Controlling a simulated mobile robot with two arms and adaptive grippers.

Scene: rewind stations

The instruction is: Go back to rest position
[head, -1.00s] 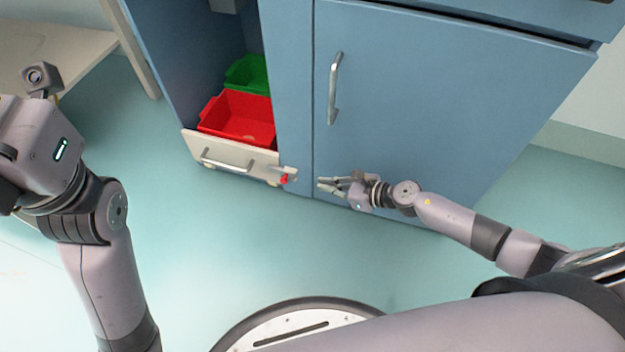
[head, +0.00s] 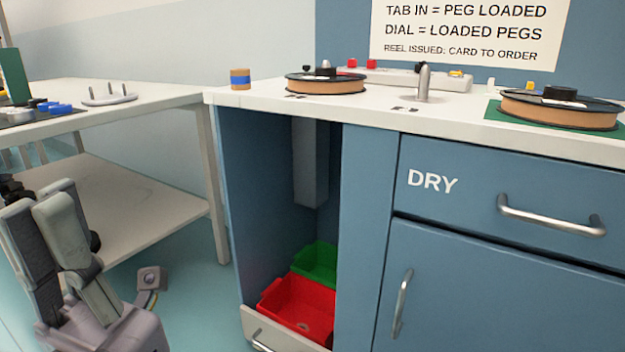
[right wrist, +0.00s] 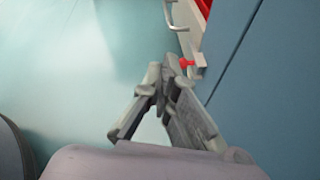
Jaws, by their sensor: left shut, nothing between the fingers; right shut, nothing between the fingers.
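My left gripper (head: 40,212) is at the lower left of the head view, pointing up, shut and empty, in front of the white side table. My right gripper (right wrist: 160,78) shows in the right wrist view, shut with nothing in it. It is low in front of the blue cabinet (right wrist: 260,70), near a small red tab (right wrist: 186,63) on a pale latch; I cannot tell the exact gap. The right arm is outside the head view.
The cabinet's open bay holds a red bin (head: 300,305) and a green bin (head: 318,262) above a pale front with a handle. Reels (head: 326,84) and a metal peg (head: 424,82) stand on the white worktop. A white side table (head: 140,92) is at left. Teal floor lies between.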

